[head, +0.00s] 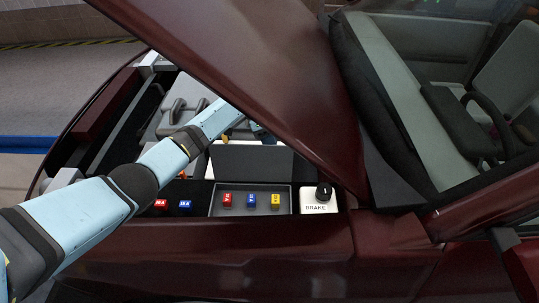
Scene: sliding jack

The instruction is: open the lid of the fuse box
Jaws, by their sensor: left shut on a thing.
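The fuse box (214,212) sits at the near edge of the engine bay, a grey tray with red, blue and yellow fuses (251,200) showing inside. Its grey lid (250,160) stands raised at the back of the box, so the inside is uncovered. My left arm reaches in from the left. My left gripper (262,133) is at the lid's top edge, shut on the lid, and partly hidden behind the lid and the hood. My right gripper is not in view.
The raised dark red hood (240,60) slants close over my left gripper. A white brake fluid reservoir with a black cap (323,192) stands right of the box. Loose red (160,204) and blue (185,204) fuses lie left of it. The fender (250,250) runs in front.

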